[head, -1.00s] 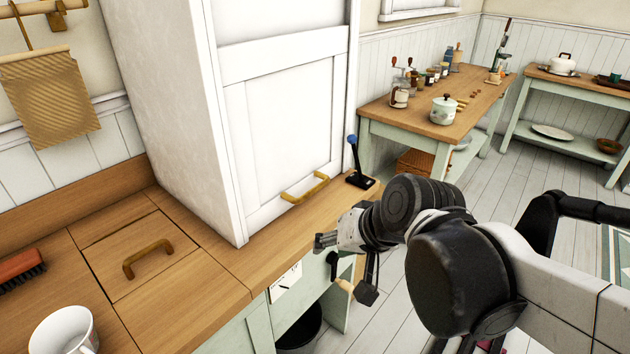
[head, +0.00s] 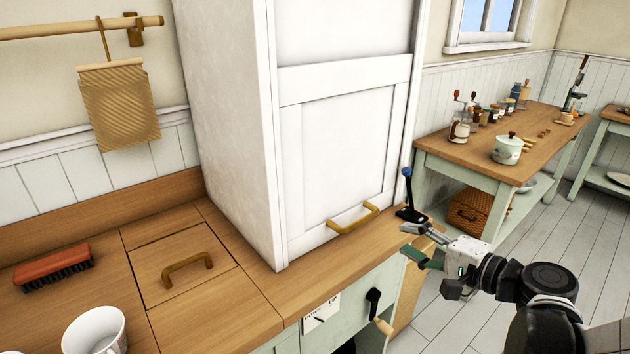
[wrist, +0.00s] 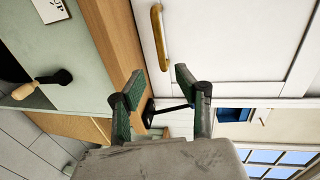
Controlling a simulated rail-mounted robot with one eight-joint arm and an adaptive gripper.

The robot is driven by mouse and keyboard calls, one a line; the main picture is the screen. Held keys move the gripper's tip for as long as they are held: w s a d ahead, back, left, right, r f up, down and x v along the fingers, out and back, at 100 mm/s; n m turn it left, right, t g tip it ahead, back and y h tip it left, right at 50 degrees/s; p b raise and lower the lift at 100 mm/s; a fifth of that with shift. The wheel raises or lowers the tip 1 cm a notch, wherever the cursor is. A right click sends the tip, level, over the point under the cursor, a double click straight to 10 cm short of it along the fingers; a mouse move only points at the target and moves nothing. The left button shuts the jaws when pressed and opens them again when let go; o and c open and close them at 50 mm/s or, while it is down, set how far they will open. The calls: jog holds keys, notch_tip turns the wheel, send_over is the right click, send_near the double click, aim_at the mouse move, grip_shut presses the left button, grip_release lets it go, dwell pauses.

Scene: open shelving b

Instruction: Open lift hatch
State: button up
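A tall white lift cabinet stands on the wooden counter. Its front hatch panel (head: 350,140) is down, with a brass handle (head: 355,218) near its lower edge; the handle also shows at the top of the wrist view (wrist: 160,38). My gripper (head: 408,240) is open and empty, in front of the counter edge and to the right of the handle, apart from it. In the wrist view the two green-padded fingers (wrist: 158,75) are spread below the handle. A black lever with a blue knob (head: 407,172) stands on the counter right of the hatch, beyond my fingers.
A square wooden lid with a brass handle (head: 188,268) is set in the counter at left, near a brush (head: 53,268) and a white mug (head: 95,330). A crank (head: 375,308) sticks out from the counter front. A table with a pot (head: 507,150) stands at right.

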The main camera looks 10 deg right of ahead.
aim_at(365, 222)
jog(key=b+x, duration=0.1)
jog(key=x, duration=1.2)
jog(key=shift+w+a+f+b, duration=0.1)
jog(key=shift+w+a+b, duration=0.1)
jog(key=shift+b, duration=0.2)
grip_shut()
